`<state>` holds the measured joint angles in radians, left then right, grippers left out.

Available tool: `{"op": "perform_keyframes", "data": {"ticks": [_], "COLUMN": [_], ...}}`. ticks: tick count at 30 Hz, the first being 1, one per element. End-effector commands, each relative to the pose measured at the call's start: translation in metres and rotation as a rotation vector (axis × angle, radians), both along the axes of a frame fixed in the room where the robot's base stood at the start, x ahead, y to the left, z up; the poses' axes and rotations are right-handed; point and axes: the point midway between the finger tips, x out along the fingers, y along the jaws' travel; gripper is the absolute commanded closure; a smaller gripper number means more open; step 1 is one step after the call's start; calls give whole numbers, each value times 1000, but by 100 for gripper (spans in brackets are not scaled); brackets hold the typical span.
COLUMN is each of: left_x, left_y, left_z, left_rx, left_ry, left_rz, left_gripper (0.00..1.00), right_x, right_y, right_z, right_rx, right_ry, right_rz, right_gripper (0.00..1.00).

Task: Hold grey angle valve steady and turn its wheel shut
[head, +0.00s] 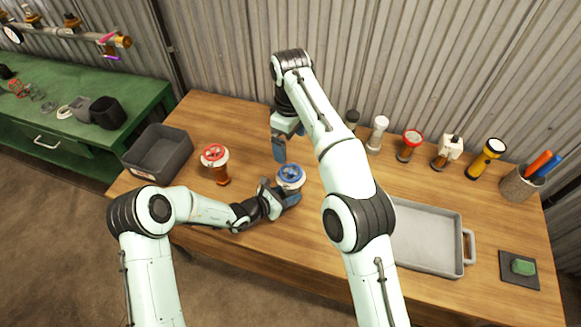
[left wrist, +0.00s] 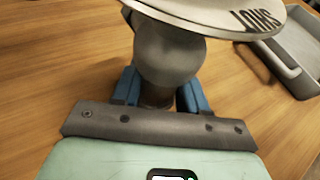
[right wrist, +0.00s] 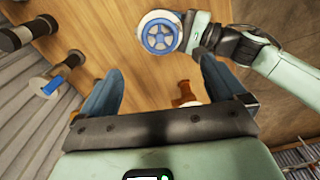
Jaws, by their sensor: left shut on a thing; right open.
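The grey angle valve (left wrist: 170,55) stands upright on the table, its grey body and pale disc with dark lettering in the left wrist view. Its blue wheel (head: 291,174) faces up in the head view and also shows in the right wrist view (right wrist: 158,36). My left gripper (head: 283,197) is shut on the valve low on its body, a blue finger on each side in the left wrist view (left wrist: 158,97). My right gripper (head: 281,148) is open and empty, fingers down, just behind and above the valve. The wheel lies outside its fingers in the right wrist view.
A brown valve with a red wheel (head: 214,154) stands left of the grey valve, near a grey bin (head: 158,153). Several torch-like items, including a yellow one (head: 486,158), line the back. A grey tray (head: 464,215) lies right. The green bench (head: 60,150) is separate.

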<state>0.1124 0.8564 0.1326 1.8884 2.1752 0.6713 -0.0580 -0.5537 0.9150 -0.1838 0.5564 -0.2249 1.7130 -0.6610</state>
Motion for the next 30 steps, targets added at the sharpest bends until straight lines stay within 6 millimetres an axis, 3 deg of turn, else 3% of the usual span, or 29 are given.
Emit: {"op": "perform_keyframes", "data": {"ticks": [8,18,24,30], "left_x": [0,0,0,0], "left_y": [0,0,0,0], "left_z": [0,0,0,0], "left_rx": [0,0,0,-1], "left_ry": [0,0,0,-1], "left_rz": [1,1,1,1], "left_gripper": [100,100,100,100], "right_x": [-1,-1,0,0], "right_y": [-1,0,0,0], "right_z": [-30,-97,-115,-118], "right_rx": [-1,0,1,1], "right_ry": [4,4,2,0], "right_rz": [3,0,0,-1], "right_gripper": [3,3,3,3]}}
